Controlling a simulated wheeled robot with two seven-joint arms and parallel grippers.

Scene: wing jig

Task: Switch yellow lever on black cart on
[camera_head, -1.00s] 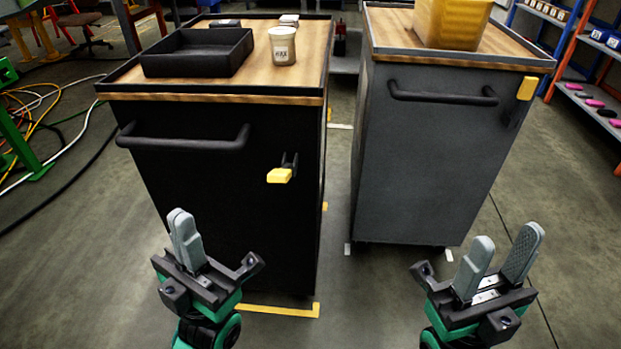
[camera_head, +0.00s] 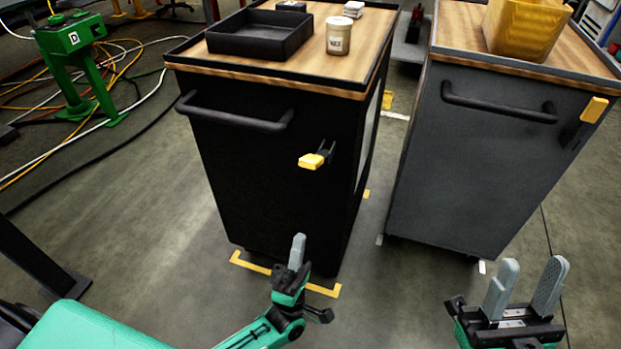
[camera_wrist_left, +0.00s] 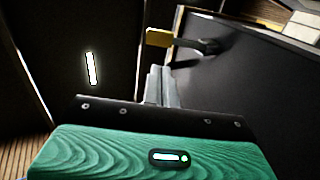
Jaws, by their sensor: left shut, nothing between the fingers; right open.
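The black cart (camera_head: 265,190) stands left of centre in the head view. Its yellow lever (camera_head: 312,161) sticks out sideways from the upper right of the front face, below and right of the black handle bar. The yellow lever also shows in the left wrist view (camera_wrist_left: 160,37), beyond the fingers and near their line. My left gripper (camera_head: 297,252) is shut and empty, its fingers pointing up, below the lever and apart from it. Its fingers show in the left wrist view (camera_wrist_left: 160,87). My right gripper (camera_head: 524,290) is open and empty at the lower right.
A grey cart (camera_head: 480,165) with its own yellow lever (camera_head: 594,110) and a yellow bin (camera_head: 525,27) stands to the right. The floor before the carts is open.

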